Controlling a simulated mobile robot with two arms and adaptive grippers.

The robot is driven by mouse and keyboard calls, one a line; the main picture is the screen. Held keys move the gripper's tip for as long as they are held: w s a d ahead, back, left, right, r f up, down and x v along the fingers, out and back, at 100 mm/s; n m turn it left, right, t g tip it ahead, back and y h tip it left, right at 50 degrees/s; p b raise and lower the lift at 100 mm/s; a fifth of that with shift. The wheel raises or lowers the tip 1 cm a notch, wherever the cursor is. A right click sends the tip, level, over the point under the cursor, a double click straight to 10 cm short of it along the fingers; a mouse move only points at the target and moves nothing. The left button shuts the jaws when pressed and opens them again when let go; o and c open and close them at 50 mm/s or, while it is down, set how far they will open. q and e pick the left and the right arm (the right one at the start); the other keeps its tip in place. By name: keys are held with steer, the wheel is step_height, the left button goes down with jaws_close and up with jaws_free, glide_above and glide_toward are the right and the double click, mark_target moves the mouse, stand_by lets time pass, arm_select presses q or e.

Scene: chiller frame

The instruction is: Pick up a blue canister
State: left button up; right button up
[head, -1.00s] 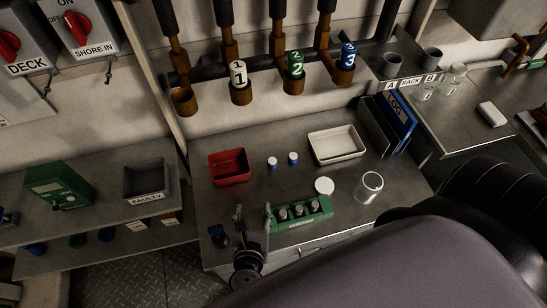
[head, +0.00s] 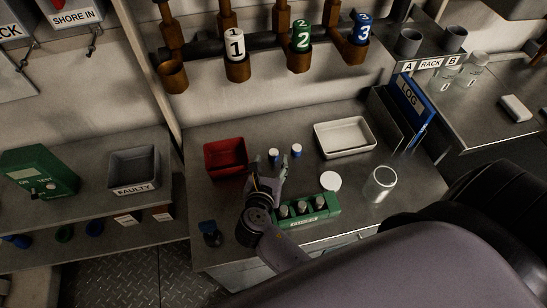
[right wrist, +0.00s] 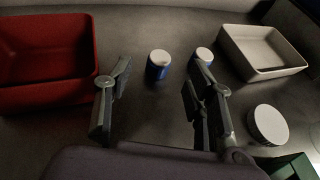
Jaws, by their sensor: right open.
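Two small blue canisters with white lids stand upright on the steel bench. The left canister (head: 274,155) and the right canister (head: 297,151) are between the red bin and the white tray. Both also show in the right wrist view, the left canister (right wrist: 158,66) between the fingers in the picture and the right canister (right wrist: 203,56) beyond the right finger. My right gripper (head: 266,173) is open and empty, just in front of the left canister and apart from it; its fingers (right wrist: 158,88) are spread. My left gripper is not in view.
The red bin (head: 226,144) is close left of my gripper. The white tray (head: 345,121) is at the back right. A green rack (head: 328,211), a round white lid (head: 330,171) and a glass jar (head: 380,185) stand to the right. Pipes hang over the back.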

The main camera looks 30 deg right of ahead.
mark_target(273, 155)
steer(key=shift+w+d+f+b, duration=0.2)
steer(key=shift+f+b, duration=0.05)
steer(key=shift+b, duration=0.1)
steer(key=b+x, duration=0.3)
steer(key=shift+w+d+f+b, duration=0.2)
steer(key=shift+w+f+b, duration=0.05)
steer(key=shift+f+b, duration=0.1)
steer(key=shift+w+d, duration=0.1)
steer(key=shift+w, duration=0.1)
steer(key=shift+w+d, duration=0.1)
steer(key=shift+c, duration=0.5)
steer(key=c, duration=0.8)
